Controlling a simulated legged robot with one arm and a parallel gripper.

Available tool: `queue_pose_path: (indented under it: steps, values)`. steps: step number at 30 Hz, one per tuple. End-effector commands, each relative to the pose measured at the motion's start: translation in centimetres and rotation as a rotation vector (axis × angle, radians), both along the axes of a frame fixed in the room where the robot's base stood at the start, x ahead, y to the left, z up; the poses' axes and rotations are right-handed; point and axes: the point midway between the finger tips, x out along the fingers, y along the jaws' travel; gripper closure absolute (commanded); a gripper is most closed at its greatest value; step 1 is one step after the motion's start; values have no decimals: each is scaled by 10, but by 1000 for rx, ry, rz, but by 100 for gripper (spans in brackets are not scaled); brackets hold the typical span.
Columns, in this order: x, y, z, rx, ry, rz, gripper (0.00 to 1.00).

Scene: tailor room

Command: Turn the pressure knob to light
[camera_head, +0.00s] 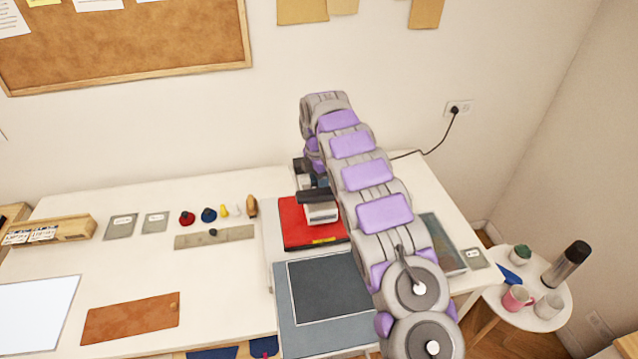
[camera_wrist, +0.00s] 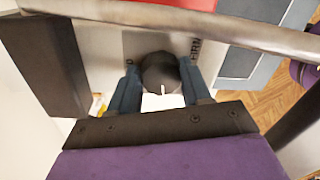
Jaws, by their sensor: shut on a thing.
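In the wrist view, the dark round pressure knob (camera_wrist: 161,74) sits between the two blue-grey fingers of my gripper (camera_wrist: 165,82), which is shut on it. A white mark on the knob points toward the bottom of the picture. Behind the knob is a grey label plate (camera_wrist: 134,46). In the head view, my arm reaches over the red press (camera_head: 296,228) and hides the knob and my fingertips.
A pale bar crosses the top of the wrist view, close to the knob. On the white table (camera_head: 130,265) are a dark pad (camera_head: 328,290), a metal ruler (camera_head: 214,238) and several small coloured items to the left. A round side table with mugs (camera_head: 517,298) stands at right.

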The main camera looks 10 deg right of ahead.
Motion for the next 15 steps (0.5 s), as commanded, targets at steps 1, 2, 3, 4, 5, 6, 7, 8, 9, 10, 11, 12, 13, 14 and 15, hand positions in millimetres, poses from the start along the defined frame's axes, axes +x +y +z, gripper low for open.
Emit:
queue_pose_path:
  steps: [1,2,3,4,5,6,7,8,9,10,11,12,13,14,15]
  values:
    - [2,0,2,-1,-8,40,83]
    - [2,0,2,-2,-8,65,83]
    - [2,0,2,-1,-9,95,83]
    - [3,-1,2,-1,-9,117,83]
    - [3,-1,2,-2,-9,140,83]
    - [3,0,2,-2,-9,168,83]
    - [3,0,2,-2,-8,188,83]
    - [3,0,2,-2,-8,207,83]
    - [3,0,2,-2,-8,230,83]
    - [3,0,2,-2,-8,246,83]
    - [3,0,2,-2,-8,261,83]
    - [3,0,1,-2,-7,279,83]
    - [3,1,1,-2,-8,291,83]
    - [3,1,1,-2,-7,303,83]
    - [3,1,1,-2,-7,315,83]
